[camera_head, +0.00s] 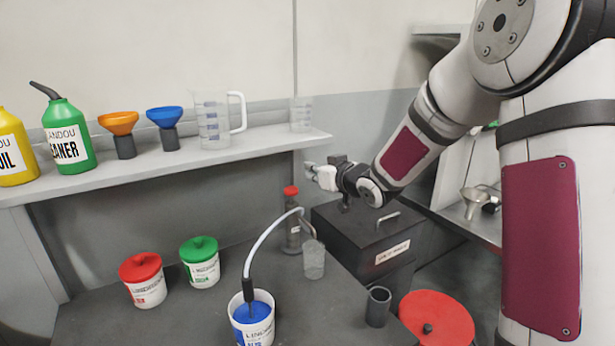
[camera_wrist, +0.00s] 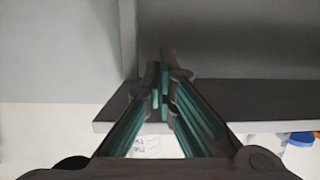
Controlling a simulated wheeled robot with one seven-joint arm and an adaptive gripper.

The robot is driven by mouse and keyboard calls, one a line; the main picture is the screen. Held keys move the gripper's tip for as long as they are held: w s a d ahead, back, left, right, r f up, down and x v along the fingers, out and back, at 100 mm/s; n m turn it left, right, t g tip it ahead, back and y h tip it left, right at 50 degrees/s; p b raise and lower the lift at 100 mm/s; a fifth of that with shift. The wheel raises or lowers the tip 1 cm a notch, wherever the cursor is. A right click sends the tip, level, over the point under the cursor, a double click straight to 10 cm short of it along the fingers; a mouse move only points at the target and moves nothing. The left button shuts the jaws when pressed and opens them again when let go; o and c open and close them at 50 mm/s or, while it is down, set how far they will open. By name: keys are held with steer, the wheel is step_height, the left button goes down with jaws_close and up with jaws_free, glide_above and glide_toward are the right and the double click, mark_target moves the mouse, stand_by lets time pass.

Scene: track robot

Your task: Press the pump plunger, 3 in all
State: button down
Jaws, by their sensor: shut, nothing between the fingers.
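A dark upright pump (camera_head: 292,237) stands at the back of the dark bench in the head view. Its red top knob (camera_head: 291,191) appears to be the plunger. A clear hose (camera_head: 264,238) arcs from the pump down to a white tub with a blue lid (camera_head: 253,325). A clear cup (camera_head: 313,262) stands by the pump. My gripper (camera_head: 309,172) is above and slightly right of the red knob in the picture, apart from it. In the wrist view its fingers (camera_wrist: 165,62) are together and empty. The pump is not visible there.
A shelf (camera_head: 250,141) with jugs, funnels and cans runs along the wall behind. Tubs with red (camera_head: 142,282) and green lids (camera_head: 202,264) stand left on the bench. A dark box (camera_head: 365,240), a grey cylinder (camera_head: 378,307) and a red disc (camera_head: 437,318) are right.

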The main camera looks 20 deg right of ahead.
glide_above(291, 191)
steer(key=d, duration=0.2)
step_height(291, 191, down, 2)
steer(key=shift+s+f, duration=0.15)
steer(key=shift+f, duration=1.95)
